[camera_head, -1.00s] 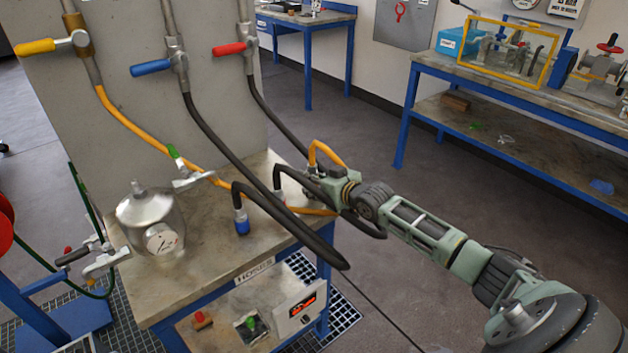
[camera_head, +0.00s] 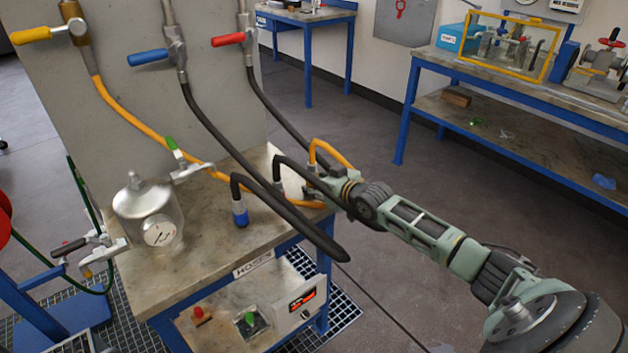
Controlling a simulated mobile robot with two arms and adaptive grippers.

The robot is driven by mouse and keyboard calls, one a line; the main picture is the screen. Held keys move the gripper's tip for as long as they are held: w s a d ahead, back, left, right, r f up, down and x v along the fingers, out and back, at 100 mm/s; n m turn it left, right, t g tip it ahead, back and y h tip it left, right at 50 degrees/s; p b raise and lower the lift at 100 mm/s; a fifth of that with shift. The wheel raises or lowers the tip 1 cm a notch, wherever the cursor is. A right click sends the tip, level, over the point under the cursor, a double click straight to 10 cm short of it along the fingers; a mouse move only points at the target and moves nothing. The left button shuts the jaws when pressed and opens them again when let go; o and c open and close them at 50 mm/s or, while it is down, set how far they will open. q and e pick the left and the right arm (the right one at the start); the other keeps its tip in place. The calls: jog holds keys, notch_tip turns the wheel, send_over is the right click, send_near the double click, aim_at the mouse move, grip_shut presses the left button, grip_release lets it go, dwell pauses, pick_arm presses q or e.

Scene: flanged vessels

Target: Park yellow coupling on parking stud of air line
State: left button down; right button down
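The yellow-orange hose (camera_head: 135,128) runs from the yellow-handled valve (camera_head: 68,32) on the grey panel down across the bench. It passes my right gripper (camera_head: 312,186), and an orange loop (camera_head: 331,149) arches above that gripper. My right gripper is over the bench's right edge, at the hose end. Its fingertips are hidden by its own body and the hoses, so I cannot see its grip. The yellow coupling is not clearly visible. I cannot pick out a parking stud.
A blue coupling (camera_head: 239,214) on a black hose hangs or stands at the bench (camera_head: 210,262). A thick black hose (camera_head: 312,236) sags across the front. Floor on the right is clear.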

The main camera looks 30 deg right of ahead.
jog(key=shift+s+a+f, duration=0.1)
jog(key=shift+s+f, duration=0.15)
jog(key=shift+f, duration=0.45)
jog(key=c, duration=1.4)
grip_release()
jog(key=shift+f, duration=0.1)
jog(key=shift+c, duration=0.2)
jog(key=shift+o, duration=0.8)
jog(key=shift+w, duration=0.1)
jog(key=shift+f, duration=0.1)
jog(key=r+v, duration=0.1)
jog(key=v, duration=1)
jog(key=shift+r, duration=0.25)
jog(key=shift+s+r, duration=0.2)
